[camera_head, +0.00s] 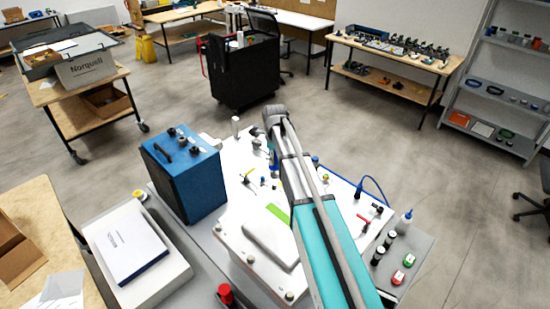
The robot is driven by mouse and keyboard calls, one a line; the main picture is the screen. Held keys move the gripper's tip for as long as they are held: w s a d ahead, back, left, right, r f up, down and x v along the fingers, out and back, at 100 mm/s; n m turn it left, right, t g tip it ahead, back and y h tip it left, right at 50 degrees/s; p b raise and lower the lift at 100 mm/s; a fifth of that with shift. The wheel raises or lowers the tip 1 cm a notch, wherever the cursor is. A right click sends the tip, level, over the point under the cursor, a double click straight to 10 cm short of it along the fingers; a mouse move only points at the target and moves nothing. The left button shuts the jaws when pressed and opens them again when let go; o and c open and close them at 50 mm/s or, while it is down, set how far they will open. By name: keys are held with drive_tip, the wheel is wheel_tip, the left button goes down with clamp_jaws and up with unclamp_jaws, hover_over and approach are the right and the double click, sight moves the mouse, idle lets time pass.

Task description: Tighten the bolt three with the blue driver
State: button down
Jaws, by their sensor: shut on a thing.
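My arm reaches from the bottom edge to the middle of the white analyser top (232,200). My gripper (271,146) is at its far end, pointing down and mostly hidden by the arm. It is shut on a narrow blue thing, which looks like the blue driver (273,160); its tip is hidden. Several small bolts and fittings stand on the white top, but I cannot tell which is bolt three. Whether the driver touches a bolt is not visible.
A blue box with a handle (187,180) stands left of the arm. A white tray with a booklet (125,240) is at lower left. A black cart (240,75) is behind; grey floor surrounds the bench.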

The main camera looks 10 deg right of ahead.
sight(275, 168)
drive_tip(key=shift+f+b, duration=1.25)
drive_tip(key=shift+f, duration=0.25)
drive_tip(key=shift+f+b, duration=0.3)
drive_tip(key=shift+f+b, duration=1)
idle(1.5)
drive_tip(key=c, duration=0.7)
unclamp_jaws()
clamp_jaws()
drive_tip(key=shift+m, duration=0.3)
